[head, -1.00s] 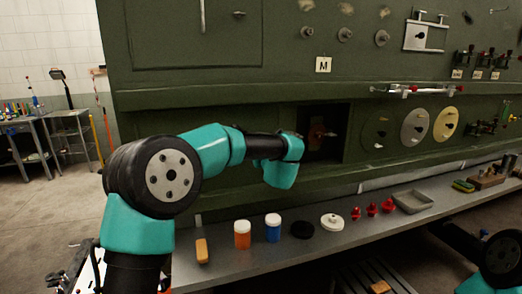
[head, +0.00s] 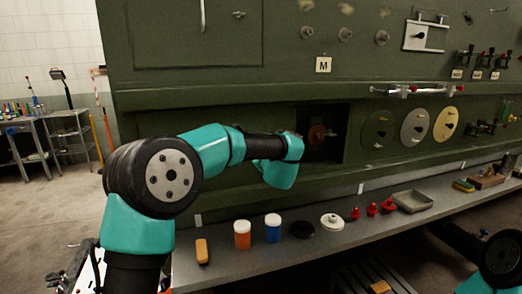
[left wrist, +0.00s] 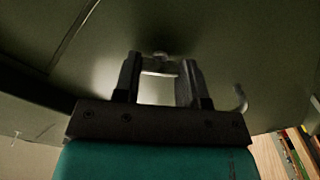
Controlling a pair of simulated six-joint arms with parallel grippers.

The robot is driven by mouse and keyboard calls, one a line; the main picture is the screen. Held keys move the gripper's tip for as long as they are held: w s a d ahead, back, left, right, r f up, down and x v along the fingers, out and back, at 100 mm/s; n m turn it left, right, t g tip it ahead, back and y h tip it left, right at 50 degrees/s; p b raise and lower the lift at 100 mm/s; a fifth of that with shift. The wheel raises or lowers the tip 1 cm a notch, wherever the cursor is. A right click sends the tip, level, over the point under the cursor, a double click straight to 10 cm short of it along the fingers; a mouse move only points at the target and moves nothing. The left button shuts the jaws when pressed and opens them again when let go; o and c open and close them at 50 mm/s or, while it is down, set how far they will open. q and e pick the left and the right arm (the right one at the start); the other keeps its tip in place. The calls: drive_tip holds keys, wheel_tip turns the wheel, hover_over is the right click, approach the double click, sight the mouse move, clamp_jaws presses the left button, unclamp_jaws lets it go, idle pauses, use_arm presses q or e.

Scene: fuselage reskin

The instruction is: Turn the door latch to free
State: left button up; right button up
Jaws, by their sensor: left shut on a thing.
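My left gripper (left wrist: 160,78) shows in the left wrist view with its two dark fingers on either side of a small pale metal piece, which looks like the door latch (left wrist: 158,72). The fingers are shut on it, in front of a green panel (left wrist: 215,45). How far the latch is turned cannot be told. In the head view my left arm reaches across to the lower green wall beside a dark square opening, and its fingertips are hidden. My right gripper is out of view; only part of my right arm shows at the lower right.
The dark opening (head: 340,150) holds a red round part (head: 317,134). Below runs a grey shelf (head: 330,249) with an orange jar (head: 242,236), a blue jar (head: 273,229), red parts (head: 372,209) and a grey tray (head: 412,199). A hooked handle (left wrist: 240,98) is right of my left fingers.

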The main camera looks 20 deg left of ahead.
use_arm(q)
drive_tip(key=shift+n, duration=5)
drive_tip(key=o, duration=0.9)
drive_tip(key=v, duration=1.7)
drive_tip(key=shift+s+d, duration=0.1)
drive_tip(key=shift+s, duration=0.15)
drive_tip(key=shift+f, duration=0.15)
